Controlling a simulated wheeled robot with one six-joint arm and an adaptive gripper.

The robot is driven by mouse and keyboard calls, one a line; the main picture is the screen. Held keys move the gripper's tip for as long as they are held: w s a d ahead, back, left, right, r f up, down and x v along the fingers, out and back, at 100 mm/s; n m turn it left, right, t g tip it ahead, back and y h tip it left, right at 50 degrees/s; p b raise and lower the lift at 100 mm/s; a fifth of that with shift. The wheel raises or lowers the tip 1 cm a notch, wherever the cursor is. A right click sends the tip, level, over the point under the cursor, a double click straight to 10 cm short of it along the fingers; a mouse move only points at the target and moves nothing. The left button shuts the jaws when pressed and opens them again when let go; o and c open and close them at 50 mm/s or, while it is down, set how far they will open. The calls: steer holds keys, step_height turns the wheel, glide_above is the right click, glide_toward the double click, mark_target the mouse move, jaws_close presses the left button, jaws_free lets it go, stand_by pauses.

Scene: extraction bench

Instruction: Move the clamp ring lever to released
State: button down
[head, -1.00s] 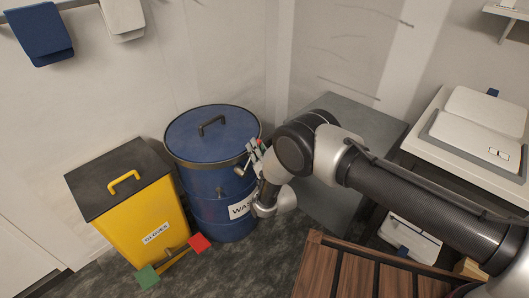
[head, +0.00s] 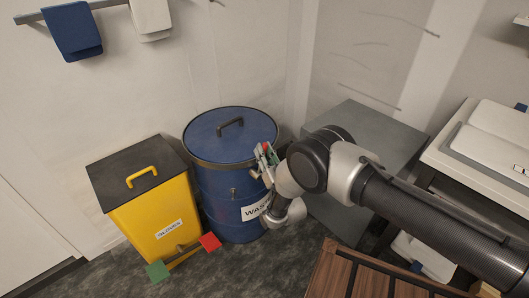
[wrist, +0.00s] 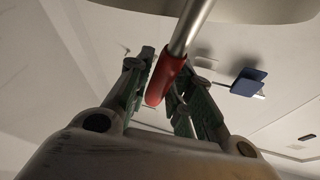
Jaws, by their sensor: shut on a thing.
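The clamp ring lever is a silver rod with a red grip; in the wrist view the red grip (wrist: 166,80) lies between my fingers. My gripper (wrist: 160,92) is shut on this red grip. In the head view, my gripper (head: 266,157) is at the right side of the blue waste drum (head: 222,185), close to the lid rim. The drum's dark-rimmed blue lid (head: 215,128) has a black handle on top. My fingers mostly hide the lever in the head view, so its exact angle cannot be told there.
A yellow gloves bin (head: 160,215) stands left of the drum, with a bar bearing green and red end plates (head: 209,242) in front. A grey cabinet (head: 375,140) stands behind my arm at the right. A brown slatted wooden surface (head: 345,275) is at the bottom right.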

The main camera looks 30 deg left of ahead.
steer(key=shift+s+f, duration=0.1)
steer(key=c, duration=1.3)
jaws_free()
steer(key=shift+a, duration=0.1)
steer(key=shift+o, duration=0.2)
steer(key=v, duration=1.2)
